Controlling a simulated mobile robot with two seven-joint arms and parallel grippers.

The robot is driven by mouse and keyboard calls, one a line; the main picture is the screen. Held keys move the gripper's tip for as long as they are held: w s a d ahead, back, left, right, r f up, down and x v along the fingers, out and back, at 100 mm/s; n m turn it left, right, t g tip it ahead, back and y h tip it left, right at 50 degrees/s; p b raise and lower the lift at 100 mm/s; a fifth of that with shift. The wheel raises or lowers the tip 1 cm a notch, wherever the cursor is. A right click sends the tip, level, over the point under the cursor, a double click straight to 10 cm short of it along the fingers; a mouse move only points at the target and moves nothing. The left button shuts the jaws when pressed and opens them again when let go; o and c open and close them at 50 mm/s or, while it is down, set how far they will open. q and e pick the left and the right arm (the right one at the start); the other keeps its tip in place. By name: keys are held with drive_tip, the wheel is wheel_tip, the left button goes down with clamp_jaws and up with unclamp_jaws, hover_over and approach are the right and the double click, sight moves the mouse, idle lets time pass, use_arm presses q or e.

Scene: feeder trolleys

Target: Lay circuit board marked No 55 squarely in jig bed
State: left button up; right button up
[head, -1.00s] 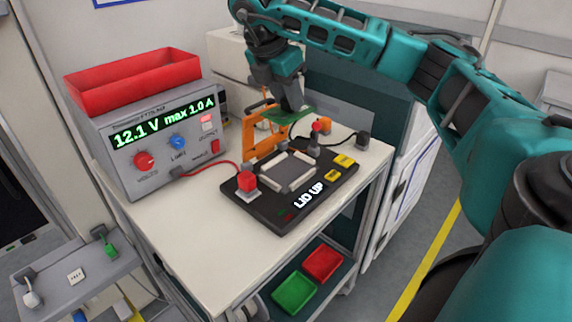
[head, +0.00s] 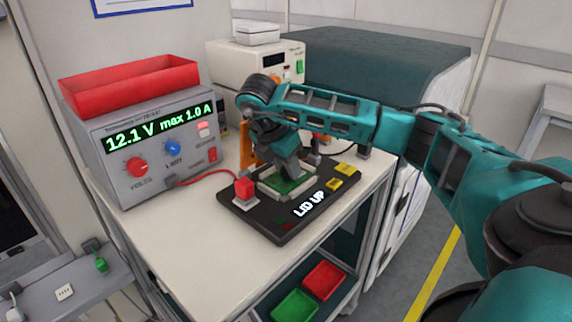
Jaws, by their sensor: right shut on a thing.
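A green circuit board (head: 286,186) is at the jig bed (head: 306,191), between its pale rails. Its marking is not readable, and I cannot tell whether it rests flat or hovers just above the bed. The jig is a black block (head: 266,222) showing "LID UP". Its orange lid frame (head: 249,147) stands upright behind the bed, partly hidden by my arm. My right gripper (head: 290,177) points down over the bed, shut on the board; its fingertips are mostly hidden. My left gripper is not in view.
A red button (head: 244,188) sits at the jig's left corner. A grey power supply (head: 160,150) with a red tray (head: 130,84) on top stands at left. Green (head: 294,305) and red (head: 325,280) bins are on the lower shelf. The bench front is clear.

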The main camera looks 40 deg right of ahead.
sight(280, 182)
drive_tip(key=o, duration=1)
drive_tip(key=shift+o, duration=0.2)
drive_tip(key=v, duration=0.5)
drive_tip(key=shift+r, duration=0.1)
drive_tip(key=p+v, duration=0.3)
drive_tip(key=v, duration=0.4)
